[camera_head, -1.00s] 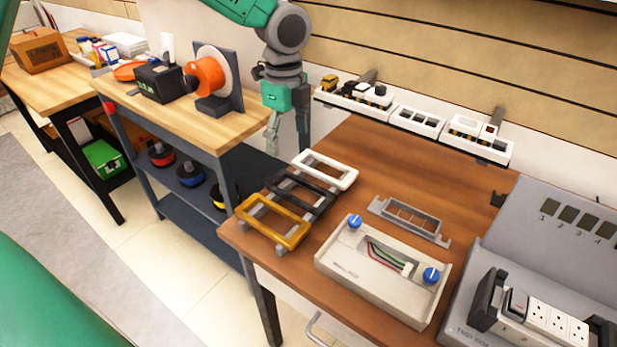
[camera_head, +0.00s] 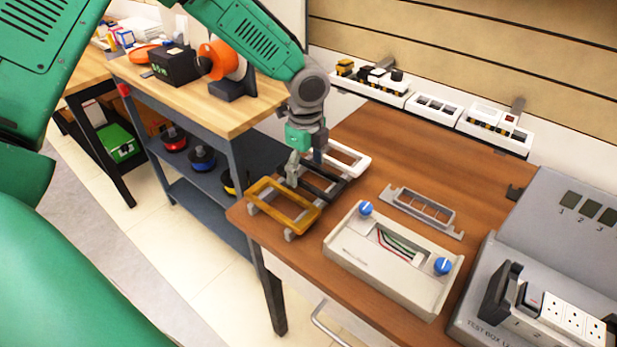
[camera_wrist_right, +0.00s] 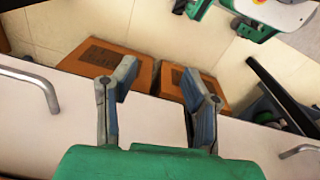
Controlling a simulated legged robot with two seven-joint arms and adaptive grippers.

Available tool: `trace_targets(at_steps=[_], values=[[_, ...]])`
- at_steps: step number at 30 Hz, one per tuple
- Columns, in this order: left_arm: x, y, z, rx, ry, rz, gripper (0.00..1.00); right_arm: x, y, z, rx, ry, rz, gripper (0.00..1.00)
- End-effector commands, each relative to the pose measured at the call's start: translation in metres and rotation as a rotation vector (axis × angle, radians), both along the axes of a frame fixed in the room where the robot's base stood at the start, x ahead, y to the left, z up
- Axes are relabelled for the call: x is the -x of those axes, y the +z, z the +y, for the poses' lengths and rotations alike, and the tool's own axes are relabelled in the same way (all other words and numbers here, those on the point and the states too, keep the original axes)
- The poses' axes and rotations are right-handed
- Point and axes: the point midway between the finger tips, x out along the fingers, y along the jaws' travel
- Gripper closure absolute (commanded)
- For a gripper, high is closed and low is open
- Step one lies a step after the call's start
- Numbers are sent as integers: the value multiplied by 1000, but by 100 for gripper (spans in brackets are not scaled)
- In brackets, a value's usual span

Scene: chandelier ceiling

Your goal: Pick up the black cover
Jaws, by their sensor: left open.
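The black cover (camera_head: 325,187) is a rectangular frame on a rack on the brown table. It lies between the white cover (camera_head: 351,158) and the yellow cover (camera_head: 262,189). My left gripper (camera_head: 296,180) points down over the rack, at the left part of the black cover, and hides some of it. I cannot tell whether it touches the cover. The left gripper is open. My right gripper (camera_wrist_right: 160,105) shows in the right wrist view, its two fingers wide apart with nothing between them. It is not in the head view.
A beige box with blue knobs (camera_head: 390,255) and a grey bracket (camera_head: 422,209) lie right of the rack. A grey test box (camera_head: 490,250) stands at the far right. White trays (camera_head: 435,109) line the back edge. A shelf cart (camera_head: 225,115) stands left of the table.

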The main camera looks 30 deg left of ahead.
Motion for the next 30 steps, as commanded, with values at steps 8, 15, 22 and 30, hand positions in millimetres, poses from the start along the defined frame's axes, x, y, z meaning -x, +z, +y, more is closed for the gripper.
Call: trace_targets(at_steps=[8, 15, 22, 30], values=[[0, -8, 1, 2, -1, -4, 29, 0, -1, -1, 1, -1, 0, 60], [0, -9, 4, 5, 0, -3, 68, 0, -1, 0, 1, -1, 0, 60], [0, -9, 3, 2, 0, 0, 68, 0, -1, 0, 0, -1, 0, 60], [-1, 33, 2, 1, -1, -6, 68, 0, 5, 0, 0, -1, 0, 60]])
